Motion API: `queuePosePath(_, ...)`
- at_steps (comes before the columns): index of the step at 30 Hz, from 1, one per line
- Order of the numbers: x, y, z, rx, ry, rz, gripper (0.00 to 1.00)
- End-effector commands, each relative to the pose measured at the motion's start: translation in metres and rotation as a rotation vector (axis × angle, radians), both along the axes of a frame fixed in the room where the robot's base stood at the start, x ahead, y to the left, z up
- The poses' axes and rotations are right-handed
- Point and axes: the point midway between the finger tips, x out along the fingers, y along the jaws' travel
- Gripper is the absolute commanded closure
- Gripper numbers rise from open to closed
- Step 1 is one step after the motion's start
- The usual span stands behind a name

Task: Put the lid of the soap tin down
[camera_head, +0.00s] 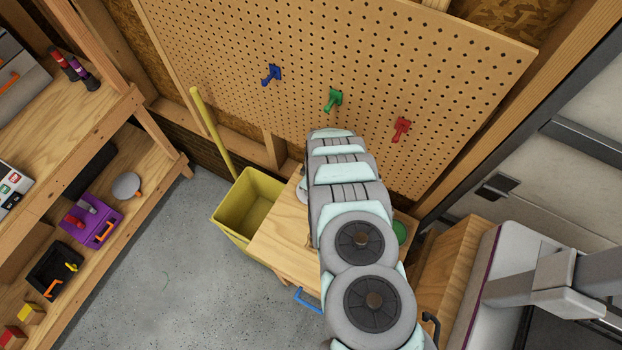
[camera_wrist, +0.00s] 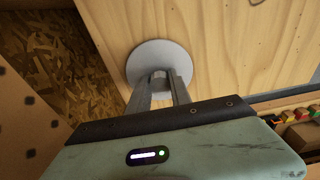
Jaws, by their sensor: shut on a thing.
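A round, flat, light grey lid (camera_wrist: 160,52) shows in the wrist view, in front of the pale wooden top. My gripper (camera_wrist: 159,79) is shut on the small grey knob at the lid's middle. I cannot tell whether the lid touches the wood or hangs just above it. In the head view my arm hides the gripper; a small grey edge (camera_head: 302,195) shows at the arm's left side and may be the lid. I cannot make out the tin itself in either view.
The wooden table (camera_head: 277,238) has bare room left of my arm. A green round thing (camera_head: 400,232) lies at its right. A yellow bin (camera_head: 238,212) stands left of it. The pegboard (camera_head: 300,60) with blue, green and red hooks rises behind.

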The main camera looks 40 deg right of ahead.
Motion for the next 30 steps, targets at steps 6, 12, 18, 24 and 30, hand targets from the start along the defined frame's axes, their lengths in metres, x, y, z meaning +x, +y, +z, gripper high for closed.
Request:
queuePosePath(6,0.0,0.0,-0.001,0.0,0.0,0.0,0.61)
queuePosePath(12,0.0,0.0,-0.001,0.0,0.0,0.0,0.53)
queuePosePath(18,0.0,0.0,0.0,0.0,0.0,0.0,0.53)
queuePosePath(24,-0.001,-0.001,0.016,-0.001,-0.001,0.0,0.53)
queuePosePath(30,-0.003,-0.002,0.047,-0.001,-0.002,0.0,0.53)
